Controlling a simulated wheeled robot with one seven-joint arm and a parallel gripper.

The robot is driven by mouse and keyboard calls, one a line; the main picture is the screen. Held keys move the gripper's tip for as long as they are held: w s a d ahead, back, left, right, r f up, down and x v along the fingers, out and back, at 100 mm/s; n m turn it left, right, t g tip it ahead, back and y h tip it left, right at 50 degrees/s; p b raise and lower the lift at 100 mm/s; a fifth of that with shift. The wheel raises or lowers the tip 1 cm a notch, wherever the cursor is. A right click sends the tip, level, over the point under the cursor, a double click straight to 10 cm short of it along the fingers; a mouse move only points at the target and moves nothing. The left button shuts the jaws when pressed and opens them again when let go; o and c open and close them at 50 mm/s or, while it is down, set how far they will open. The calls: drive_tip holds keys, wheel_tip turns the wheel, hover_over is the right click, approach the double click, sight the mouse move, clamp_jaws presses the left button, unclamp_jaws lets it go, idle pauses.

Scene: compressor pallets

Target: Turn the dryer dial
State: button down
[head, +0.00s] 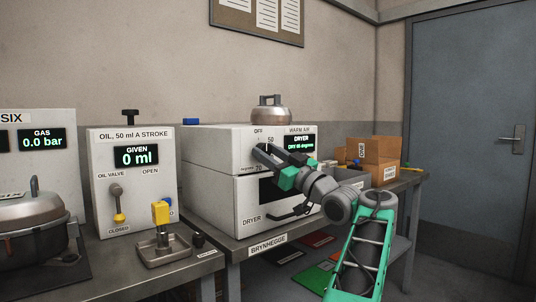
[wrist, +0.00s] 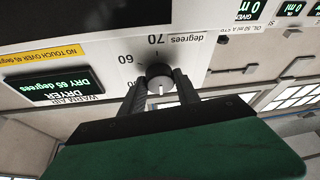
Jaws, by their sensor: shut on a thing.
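The dryer (head: 228,201) is a white box unit on the bench in the head view, with a green display (head: 300,144) reading "DRY 65 degrees". My gripper (head: 259,150) reaches its front panel and hides the dial there. In the wrist view the dryer dial (wrist: 159,76) is a dark round knob with a pale pointer line. My gripper (wrist: 160,84) is shut on the dial, one finger on each side. Marks 60 and 70 show around the dial. The display (wrist: 62,88) also reads "DRY 65 degrees" in the wrist view, upside down.
A metal pot (head: 271,114) stands on top of the dryer. Cardboard boxes (head: 376,150) stand to its right. An oil unit (head: 132,205) reading "0 ml" stands to its left, with a small tray (head: 163,254) in front. A closed door (head: 468,130) is at the right.

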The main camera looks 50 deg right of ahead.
drive_tip(key=c, duration=0.9)
unclamp_jaws()
drive_tip(key=shift+s, duration=0.1)
drive_tip(key=d+v, duration=0.1)
drive_tip(key=v, duration=0.6)
drive_tip(key=shift+s+a, duration=0.3)
drive_tip(key=shift+a, duration=0.25)
drive_tip(key=shift+f, duration=0.2)
